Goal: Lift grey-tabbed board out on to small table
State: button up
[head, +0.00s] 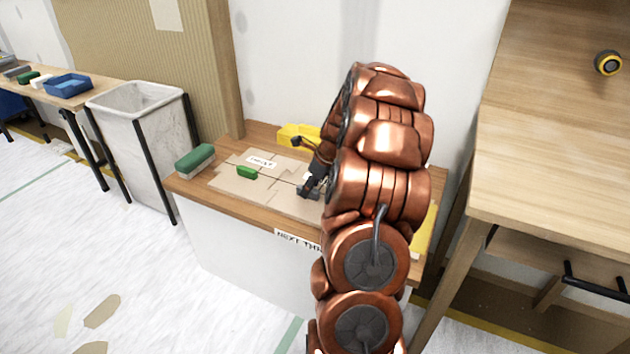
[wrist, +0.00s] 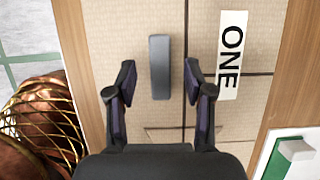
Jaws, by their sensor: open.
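A flat beige board (wrist: 110,30) with an upright grey tab (wrist: 159,67) lies among other beige panels in a wooden frame. My gripper (wrist: 160,80) is open, with one finger on each side of the grey tab and a gap to both. A white label reading ONE (wrist: 233,55) lies to the right, past a dark seam. In the head view, my gripper (head: 310,187) is low over the right part of the panels (head: 233,186), on a wood-topped white unit (head: 230,230). My arm hides the unit's right side and the grey tab there.
A green tab (head: 246,172) stands on the panels to the left. A green-and-white block (head: 195,160) sits at the unit's left edge, and a yellow object (head: 300,133) is behind. A large wooden table (head: 550,140) stands right, a pale bin (head: 138,135) left.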

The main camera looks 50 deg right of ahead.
jog(key=shift+x, duration=0.9)
jog(key=shift+w, duration=0.1)
grip_shut()
